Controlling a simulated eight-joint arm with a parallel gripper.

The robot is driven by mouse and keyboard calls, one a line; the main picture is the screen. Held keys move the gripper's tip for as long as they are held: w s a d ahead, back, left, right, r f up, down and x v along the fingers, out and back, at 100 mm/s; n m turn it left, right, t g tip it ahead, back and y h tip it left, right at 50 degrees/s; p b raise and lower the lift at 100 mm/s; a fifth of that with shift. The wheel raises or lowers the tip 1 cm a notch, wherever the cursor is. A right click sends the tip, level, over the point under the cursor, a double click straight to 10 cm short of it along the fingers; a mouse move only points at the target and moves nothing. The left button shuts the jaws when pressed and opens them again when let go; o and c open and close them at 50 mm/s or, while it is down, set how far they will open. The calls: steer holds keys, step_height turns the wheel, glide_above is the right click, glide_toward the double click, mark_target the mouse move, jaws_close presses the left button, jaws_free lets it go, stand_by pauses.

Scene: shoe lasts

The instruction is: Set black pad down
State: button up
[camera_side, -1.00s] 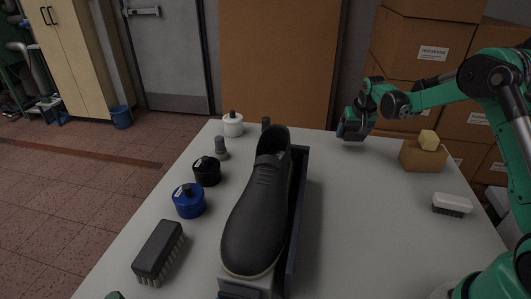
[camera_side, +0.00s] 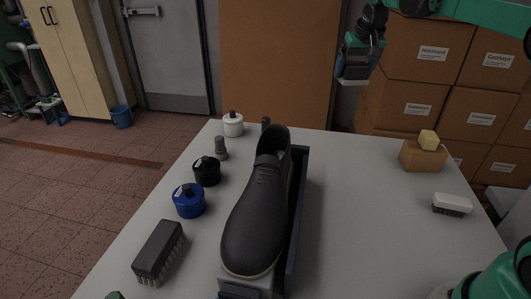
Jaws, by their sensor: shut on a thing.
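My gripper (camera_side: 357,62) is raised in the air above the far edge of the table, at the upper right of the middle. It is shut on a small flat pad (camera_side: 352,81), the task's black pad as far as I can tell. Its lower edge looks pale, and the dark fingers hide most of it. The pad is clear of the table and touches nothing below. A black shoe (camera_side: 257,212) stands on a last in the middle of the table, in front of the gripper.
A dark narrow tray wall (camera_side: 299,215) runs along the shoe's right side. Blue (camera_side: 189,202), black (camera_side: 207,172) and white (camera_side: 233,125) jars and a dark brush (camera_side: 158,250) stand left. A yellow block on a brown box (camera_side: 422,158) and a white brush (camera_side: 451,203) are right. The table between is clear.

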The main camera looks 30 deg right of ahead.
steer(key=s+a+f+n+y, duration=0.1)
steer(key=s+a, duration=0.3)
steer(key=a, duration=0.4)
steer(key=s+a+f+n+y, duration=0.1)
steer(key=s+a+n, duration=0.3)
steer(key=a, duration=0.5)
steer(key=shift+s+a+f+t, duration=0.2)
steer(key=shift+s+f+t, duration=0.1)
steer(key=shift+s+f, duration=0.35)
steer(key=shift+r, duration=0.1)
steer(key=s+a+r+m+g+h, duration=0.2)
steer(key=s+a+m+g+h, duration=0.15)
steer(key=s+a+m, duration=1.2)
steer(key=s+f, duration=0.1)
steer(key=f, duration=0.5)
steer(key=s+a+f+n, duration=0.1)
steer(key=f, duration=0.5)
steer(key=s+f+n, duration=0.1)
steer(key=f, duration=0.6)
steer(key=shift+s+a+n+t+h, duration=0.15)
steer(key=shift+a+n+t+h, duration=0.1)
steer(key=shift+t+h, duration=0.1)
steer(key=shift+f, duration=0.15)
